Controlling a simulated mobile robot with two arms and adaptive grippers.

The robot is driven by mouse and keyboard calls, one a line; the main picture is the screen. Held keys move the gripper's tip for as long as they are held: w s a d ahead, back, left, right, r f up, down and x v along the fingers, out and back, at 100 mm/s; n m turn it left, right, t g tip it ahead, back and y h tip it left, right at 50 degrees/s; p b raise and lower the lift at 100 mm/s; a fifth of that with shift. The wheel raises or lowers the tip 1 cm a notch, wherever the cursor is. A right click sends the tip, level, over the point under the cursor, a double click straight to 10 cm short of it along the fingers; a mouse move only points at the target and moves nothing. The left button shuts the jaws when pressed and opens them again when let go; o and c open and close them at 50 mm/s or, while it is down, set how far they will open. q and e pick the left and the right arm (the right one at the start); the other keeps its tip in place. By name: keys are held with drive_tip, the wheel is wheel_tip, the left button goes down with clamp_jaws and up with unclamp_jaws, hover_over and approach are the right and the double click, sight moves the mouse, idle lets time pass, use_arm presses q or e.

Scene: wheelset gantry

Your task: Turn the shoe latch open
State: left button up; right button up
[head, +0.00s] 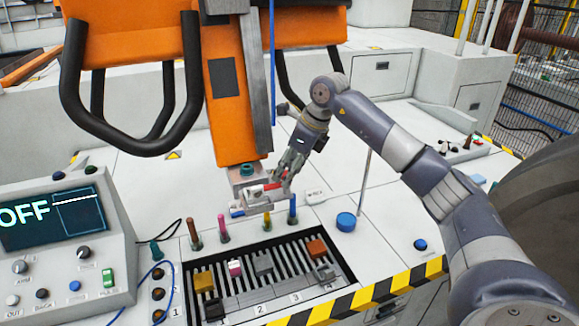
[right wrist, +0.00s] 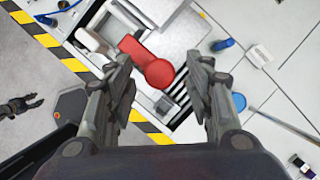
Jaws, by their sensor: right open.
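The shoe latch is a red lever with a round end (right wrist: 159,73), at the foot of the orange gantry column. In the head view its red part (head: 270,186) shows just under the column, partly covered by my gripper. My right gripper (right wrist: 163,64) is open, with its two fingers apart on either side of the red lever in the picture. I cannot tell whether they touch it. In the head view the right gripper (head: 282,176) reaches down beside the column foot. A dark claw-like shape (right wrist: 20,107) at the left of the wrist view may be my left gripper; its jaws are unclear.
The orange column (head: 228,95) and black bar handles (head: 75,90) stand close by. A slotted tray (head: 340,292) with coloured blocks lies in front, with several coloured pegs behind it. A blue knob (head: 346,222) is at right. A control panel (head: 60,250) reading OFF is at left.

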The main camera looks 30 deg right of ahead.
drive_tip(key=c, duration=1.1)
drive_tip(key=m, duration=0.2)
drive_tip(key=m+h+b, duration=0.1)
drive_tip(key=m, duration=0.1)
drive_tip(key=shift+a+t, duration=0.2)
drive_tip(key=shift+t, duration=0.2)
drive_tip(key=m+h, duration=0.1)
drive_tip(key=m, duration=0.1)
drive_tip(key=m+h+b, duration=0.1)
drive_tip(key=m, duration=0.1)
drive_tip(key=shift+a+m, duration=0.2)
drive_tip(key=shift+m, duration=0.1)
drive_tip(key=m+h, duration=0.1)
drive_tip(key=m, duration=0.1)
drive_tip(key=m+b, duration=0.1)
drive_tip(key=m, duration=0.1)
drive_tip(key=shift+a+r+m+g+h, duration=0.1)
drive_tip(key=shift+a+m+g+h, duration=0.05)
drive_tip(key=shift+m+g+h, duration=0.2)
drive_tip(key=m+g+h, duration=0.1)
drive_tip(key=m, duration=0.3)
drive_tip(key=shift+w+m+b, duration=0.15)
drive_tip(key=shift+m+b, duration=0.1)
drive_tip(key=shift+b, duration=0.1)
drive_tip(key=shift+r+g+h, duration=0.1)
drive_tip(key=shift+g+h, duration=0.15)
